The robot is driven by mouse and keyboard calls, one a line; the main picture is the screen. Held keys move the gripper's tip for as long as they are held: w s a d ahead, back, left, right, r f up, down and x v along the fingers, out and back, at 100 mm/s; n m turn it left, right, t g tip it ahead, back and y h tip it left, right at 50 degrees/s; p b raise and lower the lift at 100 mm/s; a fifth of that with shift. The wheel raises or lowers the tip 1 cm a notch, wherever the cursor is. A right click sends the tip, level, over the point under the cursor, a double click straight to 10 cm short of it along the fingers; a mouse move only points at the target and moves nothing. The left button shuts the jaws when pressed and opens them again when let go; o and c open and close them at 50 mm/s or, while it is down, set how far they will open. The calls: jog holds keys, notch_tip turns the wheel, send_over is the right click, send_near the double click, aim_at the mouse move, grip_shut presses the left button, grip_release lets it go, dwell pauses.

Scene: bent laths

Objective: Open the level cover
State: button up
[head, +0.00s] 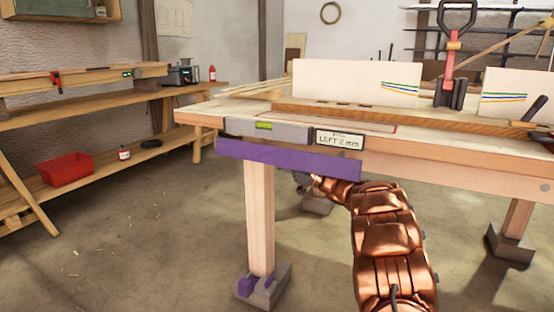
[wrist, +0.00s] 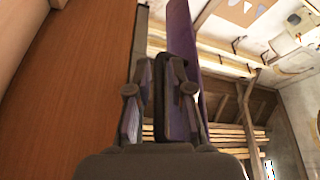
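The level (head: 268,130) is a grey bar on the workbench's front edge, with a green vial showing. A long purple cover (head: 285,158) hangs along the front just below it, leaving the vial uncovered. My gripper (head: 312,181) is at the cover's lower edge, right of its middle, partly hidden by the cover and my arm. In the wrist view the purple cover (wrist: 181,28) runs past the right finger of my gripper (wrist: 158,85). The fingers look close together; I cannot tell whether they touch or hold the cover.
The workbench (head: 460,168) carries white boards, a clamp and a sign (head: 339,139) reading "LEFT 2 mm". Its near leg (head: 260,220) stands in a grey foot below the cover. A shelf with a red bin (head: 67,169) is at the left.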

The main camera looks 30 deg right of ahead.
grip_shut()
